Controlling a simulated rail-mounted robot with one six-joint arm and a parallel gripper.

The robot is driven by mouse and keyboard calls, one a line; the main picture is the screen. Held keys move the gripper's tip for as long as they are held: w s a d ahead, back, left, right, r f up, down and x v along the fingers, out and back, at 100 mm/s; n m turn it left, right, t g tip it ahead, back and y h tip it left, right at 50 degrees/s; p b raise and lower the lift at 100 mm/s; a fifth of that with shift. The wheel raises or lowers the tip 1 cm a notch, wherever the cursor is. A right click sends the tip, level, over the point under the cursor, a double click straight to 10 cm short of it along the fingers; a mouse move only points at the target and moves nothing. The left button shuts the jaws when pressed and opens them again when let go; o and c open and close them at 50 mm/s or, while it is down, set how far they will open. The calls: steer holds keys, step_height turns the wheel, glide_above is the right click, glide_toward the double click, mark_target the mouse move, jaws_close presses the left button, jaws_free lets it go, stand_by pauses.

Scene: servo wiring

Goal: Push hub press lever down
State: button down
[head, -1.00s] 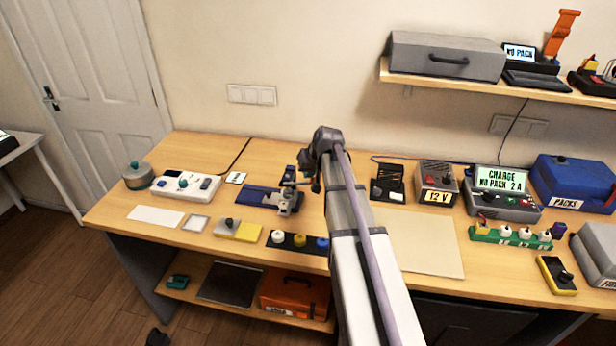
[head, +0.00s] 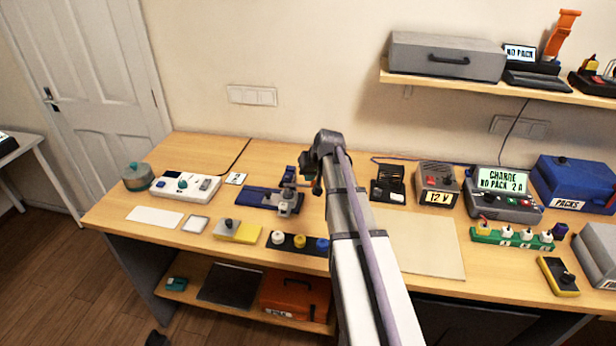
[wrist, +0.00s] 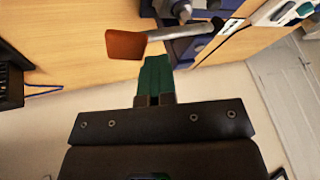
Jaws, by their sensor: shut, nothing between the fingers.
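The hub press (head: 287,202) stands upright on a blue base (head: 256,197) near the middle of the table. In the wrist view its lever is a grey rod (wrist: 185,32) with an orange-red end grip (wrist: 125,44). My gripper (wrist: 156,62) has green fingers shut together with nothing between them. The fingertips appear just beside the lever near the grip; I cannot tell whether they touch it. In the head view my gripper (head: 317,187) hangs just right of the press, partly hidden by my arm.
A dark strip with white, yellow and blue knobs (head: 300,243) lies in front of the press. A grey and yellow block (head: 237,230) and a white control box (head: 185,185) are to the left. A black stand (head: 388,185) and a 12 V supply (head: 437,184) stand to the right.

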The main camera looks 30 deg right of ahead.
steer(key=shift+w+a+r+p, duration=0.15)
steer(key=shift+r+p, duration=0.45)
steer(key=shift+w+a+r+p, duration=0.15)
steer(key=shift+r+p, duration=0.45)
steer(key=shift+r, duration=0.05)
steer(key=shift+w+a+r+p, duration=0.15)
steer(key=shift+r+p, duration=0.45)
steer(key=r+p, duration=0.1)
steer(key=a+r+p, duration=0.1)
steer(key=r+p, duration=0.1)
steer(key=w+r+p, duration=0.1)
steer(key=shift+a+r+p, duration=0.2)
steer(key=shift+r+p, duration=0.15)
steer(key=s+a+f+n+g+b, duration=0.1)
steer(key=s+a+f+g+b, duration=0.1)
steer(key=s+a, duration=0.8)
steer(key=s+a+f+n+g+h+b, duration=0.1)
steer(key=s+a+f+n+g+b, duration=0.1)
steer(key=s+a+f, duration=0.4)
steer(key=s+a+g+b, duration=0.1)
steer(key=s+a, duration=0.3)
steer(key=s, duration=0.5)
steer(key=shift+f+b, duration=0.15)
steer(key=shift+b, duration=0.45)
